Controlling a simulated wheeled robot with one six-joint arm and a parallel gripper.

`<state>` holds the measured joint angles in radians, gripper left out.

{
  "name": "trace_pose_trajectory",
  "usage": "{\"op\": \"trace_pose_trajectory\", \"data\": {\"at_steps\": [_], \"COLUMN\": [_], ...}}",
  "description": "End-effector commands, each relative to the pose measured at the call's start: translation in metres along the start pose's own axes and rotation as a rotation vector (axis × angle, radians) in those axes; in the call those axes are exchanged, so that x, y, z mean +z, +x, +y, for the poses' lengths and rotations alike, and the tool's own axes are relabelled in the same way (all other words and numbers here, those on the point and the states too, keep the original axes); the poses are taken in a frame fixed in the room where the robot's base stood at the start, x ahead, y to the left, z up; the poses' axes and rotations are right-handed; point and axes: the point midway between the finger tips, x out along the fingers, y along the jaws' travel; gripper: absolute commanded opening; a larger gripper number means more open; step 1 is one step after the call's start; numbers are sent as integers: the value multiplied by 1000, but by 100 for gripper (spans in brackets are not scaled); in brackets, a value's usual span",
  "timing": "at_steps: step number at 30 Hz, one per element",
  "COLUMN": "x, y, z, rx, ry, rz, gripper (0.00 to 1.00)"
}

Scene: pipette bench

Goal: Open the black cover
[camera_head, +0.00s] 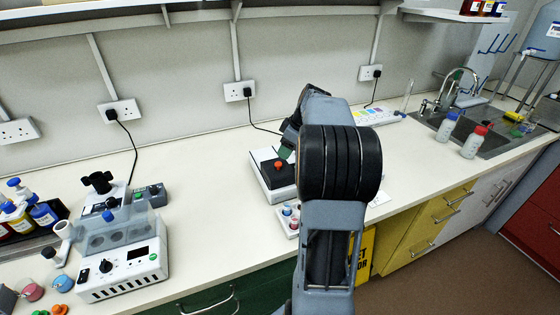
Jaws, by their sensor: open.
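The black cover (270,178) is the dark flat top of a small white device (262,183) on the bench, left of my arm. A red-orange knob (278,165) stands on it. The cover looks closed, lying flat on the device, but its right part is hidden behind my arm. My gripper (286,153) is just above and beside the knob at the cover's back right. Only a greenish fingertip part shows; the rest is hidden by my arm. It is open, and I cannot tell whether it touches the cover.
A rack with small coloured caps (290,211) sits close in front of the device. A white instrument with a clear lid (125,262) stands at left. Bottles (474,142) stand by the sink (490,143) at right.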

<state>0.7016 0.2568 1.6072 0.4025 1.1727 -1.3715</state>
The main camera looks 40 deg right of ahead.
Motion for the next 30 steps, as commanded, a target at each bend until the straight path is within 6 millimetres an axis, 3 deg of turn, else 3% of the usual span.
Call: {"op": "trace_pose_trajectory", "data": {"at_steps": [6,12,26,30], "x": [0,0,0,0], "y": [37,58,68,68], "z": [-1,-1,-1,-1], "rx": [-3,-1,1,1], "ry": [0,0,0,0], "rz": [-1,-1,-1,-1], "gripper": [53,53,53,41]}}
